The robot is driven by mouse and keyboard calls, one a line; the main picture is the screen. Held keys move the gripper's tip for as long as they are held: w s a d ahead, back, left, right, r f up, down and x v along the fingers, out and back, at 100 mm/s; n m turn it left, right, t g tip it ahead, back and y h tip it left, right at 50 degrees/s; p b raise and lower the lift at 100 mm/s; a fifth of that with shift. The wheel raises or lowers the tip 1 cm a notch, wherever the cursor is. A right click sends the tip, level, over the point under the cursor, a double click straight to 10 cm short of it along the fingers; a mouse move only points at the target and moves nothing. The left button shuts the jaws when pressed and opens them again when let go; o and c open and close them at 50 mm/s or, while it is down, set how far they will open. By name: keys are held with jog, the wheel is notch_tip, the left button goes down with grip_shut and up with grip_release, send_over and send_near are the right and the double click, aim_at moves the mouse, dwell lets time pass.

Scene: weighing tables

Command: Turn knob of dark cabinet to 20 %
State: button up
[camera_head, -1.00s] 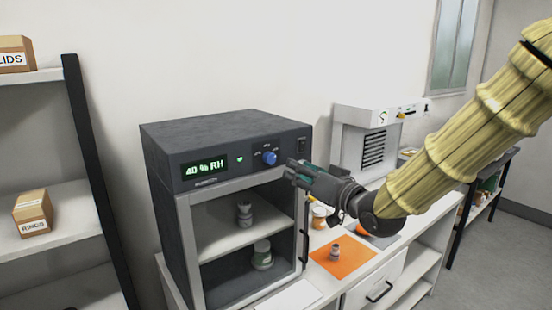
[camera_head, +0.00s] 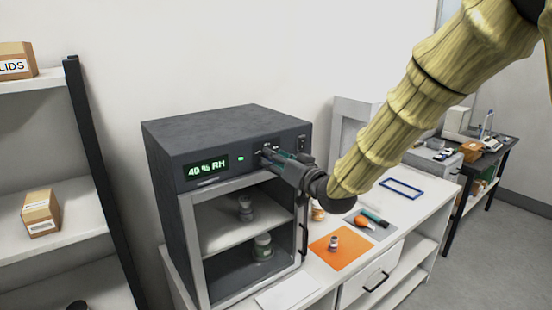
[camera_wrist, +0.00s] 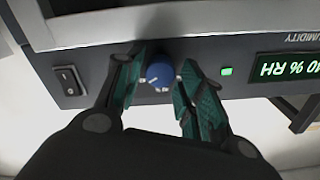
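The dark cabinet (camera_head: 165,150) stands on the white bench, with its front display (camera_head: 208,167) reading 40 % RH. In the wrist view the blue knob (camera_wrist: 160,75) sits on the cabinet's panel, between a rocker switch (camera_wrist: 68,80) and a small green light (camera_wrist: 227,71). My gripper (camera_head: 264,153) is at the panel and hides the knob in the head view. In the wrist view my gripper (camera_wrist: 158,92) is open, its green-padded fingers on either side of the knob. A gap shows on the right; whether the left finger touches the knob, I cannot tell.
The cabinet's compartment holds jars on its upper shelf (camera_head: 235,225) and floor. An orange mat (camera_head: 325,258) with a small weight lies on the bench (camera_head: 405,215) to the right. A shelf rack (camera_head: 75,215) with boxes stands at left.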

jog(key=c, duration=0.8)
jog(key=shift+o, duration=0.2)
jog(key=shift+f+b, duration=0.1)
jog(key=shift+b, duration=0.2)
jog(key=shift+n+b, duration=3.6)
jog(key=shift+b, duration=1.2)
